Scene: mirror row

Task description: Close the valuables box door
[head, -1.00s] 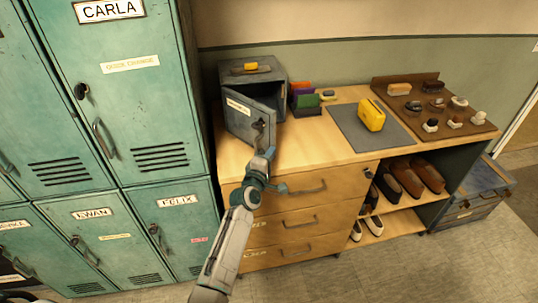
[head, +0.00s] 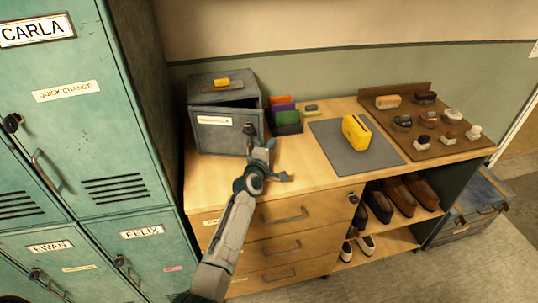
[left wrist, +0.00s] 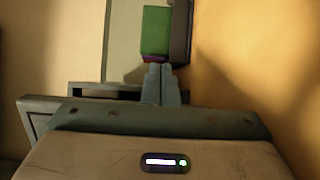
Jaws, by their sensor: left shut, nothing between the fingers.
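The grey valuables box (head: 223,89) stands at the left end of the wooden counter. Its door (head: 222,134), with a white label and a dark handle, now nearly covers the front. A dark gap shows along the top, wider toward the right, so the door looks slightly ajar. My left gripper (head: 264,148) is shut and empty at the door's right edge; I cannot tell whether it touches. In the left wrist view its closed fingers (left wrist: 160,84) point toward a green item, with a dark grey edge beside them on the left.
An organizer with coloured items (head: 287,118) stands right of the box. A yellow object (head: 356,133) sits on a grey mat (head: 327,133), and a brown board (head: 416,147) holds several brushes. Green lockers (head: 90,130) stand close on the left. The counter front is clear.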

